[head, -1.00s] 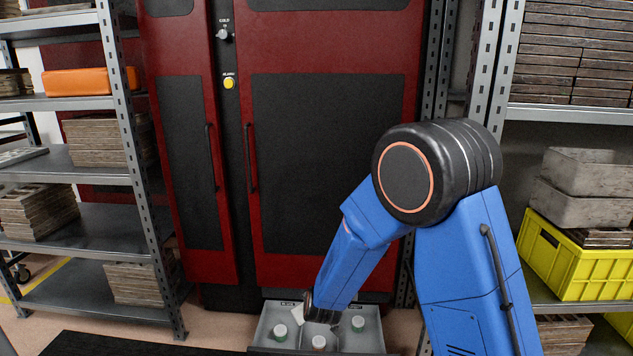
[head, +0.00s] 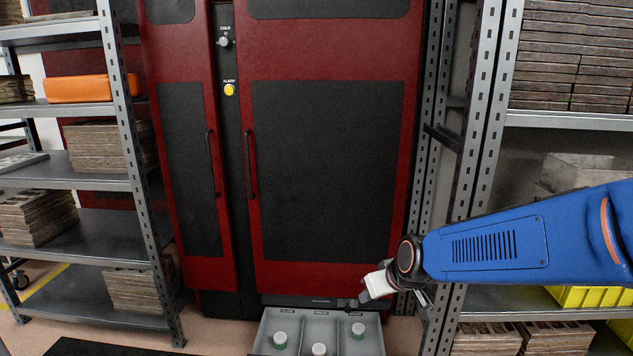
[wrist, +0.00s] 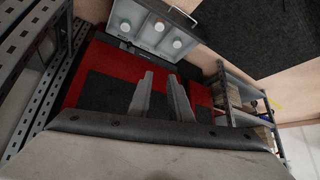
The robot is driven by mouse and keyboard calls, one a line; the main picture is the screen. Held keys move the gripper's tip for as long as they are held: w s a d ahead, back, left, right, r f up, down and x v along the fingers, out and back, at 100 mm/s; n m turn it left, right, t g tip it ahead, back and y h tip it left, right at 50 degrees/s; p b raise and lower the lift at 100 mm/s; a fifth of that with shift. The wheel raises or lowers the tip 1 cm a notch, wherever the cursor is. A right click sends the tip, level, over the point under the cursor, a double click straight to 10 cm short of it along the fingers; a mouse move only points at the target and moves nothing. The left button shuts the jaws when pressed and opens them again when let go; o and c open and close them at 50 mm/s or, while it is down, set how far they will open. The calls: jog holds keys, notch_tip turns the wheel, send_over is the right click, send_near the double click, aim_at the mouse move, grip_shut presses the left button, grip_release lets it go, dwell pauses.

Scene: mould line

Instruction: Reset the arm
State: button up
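My arm is blue and stretches in from the right edge of the head view. My gripper (head: 348,303) is above the back right of an open grey drawer (head: 263,333), in front of the red cabinet. In the wrist view, the two grey fingers of my gripper (wrist: 162,78) stand apart with nothing between them. The drawer has three labelled compartments, each with a white-capped container: left (head: 280,340), middle (head: 319,349) and right (head: 358,331). The drawer also shows at the top of the wrist view (wrist: 142,42).
The red and black cabinet (head: 325,170) has its doors shut. A shelf rack (head: 75,185) with stacked slabs and an orange case (head: 92,87) stands at left. Another rack (head: 570,120) stands at right, close to my arm, with a yellow crate (head: 590,297) partly hidden.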

jog(key=s+d+r+m+h, duration=0.1)
jog(key=s+d, duration=0.4)
jog(key=s, duration=0.3)
jog(key=s+d+r+m+g+h, duration=0.1)
jog(key=s+d+r, duration=0.1)
jog(key=s+d, duration=0.3)
jog(key=s+d+r+m, duration=0.2)
jog(key=s+d, duration=0.3)
jog(key=s, duration=0.7)
jog(key=shift+r+g+h, duration=0.2)
jog(key=shift+g+h, duration=0.2)
